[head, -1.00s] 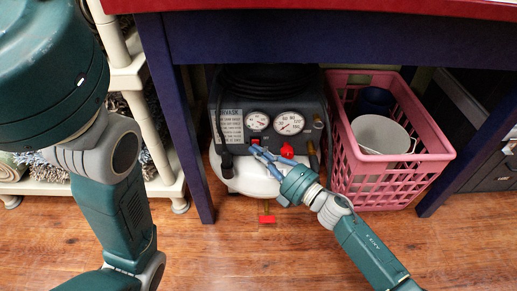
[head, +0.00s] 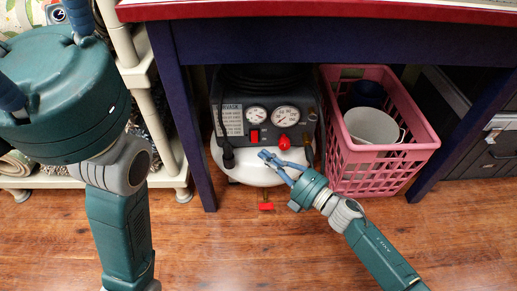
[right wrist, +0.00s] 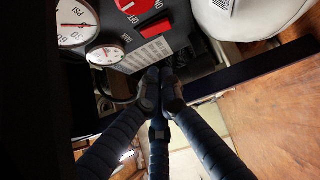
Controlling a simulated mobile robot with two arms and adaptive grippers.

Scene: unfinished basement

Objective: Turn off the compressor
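The compressor (head: 266,172) stands under the table, with a dark panel, two gauges and a white tank. Its red switch (head: 254,135) is below the smaller gauge and a red knob (head: 284,142) is to its right. In the right wrist view the red switch (right wrist: 158,28) is beyond my fingertips; I cannot tell its position. My right gripper (head: 267,156) is in front of the tank, lower right of the switch and apart from it. Its fingertips meet, with nothing between them. My left gripper (head: 40,42) is raised at upper left, its visible fingers spread, tips partly out of frame.
A pink basket (head: 380,170) holding a white bucket (head: 372,126) and a dark blue one (head: 366,95) stands right of the compressor. The blue table leg (head: 182,120) is on its left, beside a white shelf (head: 163,160). The wooden floor (head: 235,240) in front is clear.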

